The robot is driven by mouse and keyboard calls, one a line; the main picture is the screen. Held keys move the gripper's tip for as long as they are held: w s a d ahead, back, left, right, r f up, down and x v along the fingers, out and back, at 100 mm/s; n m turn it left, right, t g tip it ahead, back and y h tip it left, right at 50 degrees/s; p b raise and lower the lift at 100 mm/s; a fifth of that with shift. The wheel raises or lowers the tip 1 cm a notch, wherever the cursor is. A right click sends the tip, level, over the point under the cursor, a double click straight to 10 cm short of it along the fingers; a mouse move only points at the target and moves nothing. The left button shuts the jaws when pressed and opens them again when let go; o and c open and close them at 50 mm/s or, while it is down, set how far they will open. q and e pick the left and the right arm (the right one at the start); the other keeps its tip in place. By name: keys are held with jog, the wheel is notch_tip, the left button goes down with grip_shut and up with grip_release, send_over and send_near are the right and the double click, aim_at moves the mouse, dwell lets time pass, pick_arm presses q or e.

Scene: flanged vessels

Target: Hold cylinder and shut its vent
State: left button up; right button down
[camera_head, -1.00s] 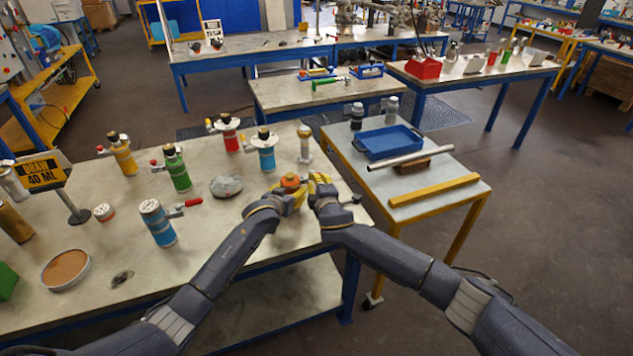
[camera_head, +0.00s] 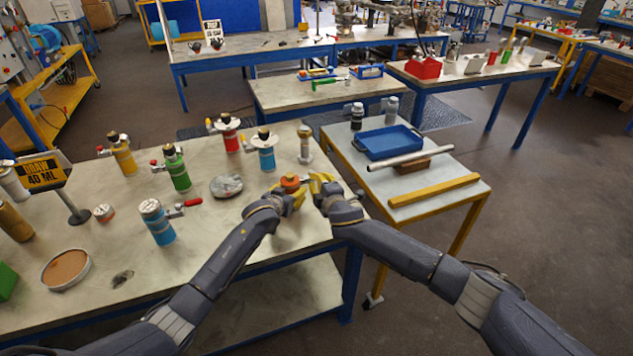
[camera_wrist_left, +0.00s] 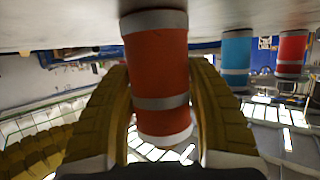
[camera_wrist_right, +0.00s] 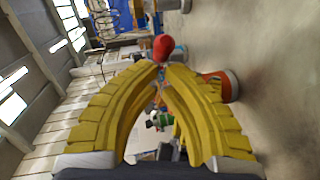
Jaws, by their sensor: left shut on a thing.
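The cylinder is an orange vessel (camera_head: 290,182) near the table's right front edge. In the left wrist view the orange cylinder (camera_wrist_left: 160,65) stands between my fingers, with grey bands. My left gripper (camera_head: 291,197) is shut around it. My right gripper (camera_head: 318,183) is just right of it, apart from it, and looks shut and empty. In the right wrist view its fingertips (camera_wrist_right: 164,72) meet, the orange cylinder (camera_wrist_right: 220,86) shows beside them, and a red knob (camera_wrist_right: 163,47) is at or just beyond the tips. I cannot tell whether the tips touch it. The vent is mostly hidden in the head view.
Red (camera_head: 229,135), light blue (camera_head: 264,150), green (camera_head: 176,170) and yellow (camera_head: 122,155) vessels stand behind and left. A sign (camera_head: 42,173) reads DRAW 40 ML. A cart with a blue tray (camera_head: 387,142) stands right.

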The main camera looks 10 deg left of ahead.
jog(key=shift+w+d+n+g+y, duration=0.1)
jog(key=shift+d+n+g+y, duration=0.1)
jog(key=shift+n+g+y, duration=0.4)
jog(key=shift+w+d+n+g+y, duration=0.1)
jog(key=shift+d+n+g+y, duration=0.1)
jog(key=shift+n+g+y, duration=0.35)
jog(key=shift+w+d+n+g+y, duration=0.3)
jog(key=shift+n+g+y, duration=0.4)
jog(key=shift+n+y, duration=0.05)
jog(key=shift+w+d+n+g+y, duration=0.25)
jog(key=shift+n+g+y, duration=0.4)
jog(key=shift+n+y, duration=0.05)
dwell(0.7)
jog(key=shift+w+d+r+n+g, duration=0.1)
jog(key=shift+w+d+n+g, duration=0.1)
jog(key=shift+n+g, duration=0.15)
dwell(0.4)
jog(key=shift+w+d, duration=0.2)
jog(key=shift+w, duration=0.2)
dwell(2.1)
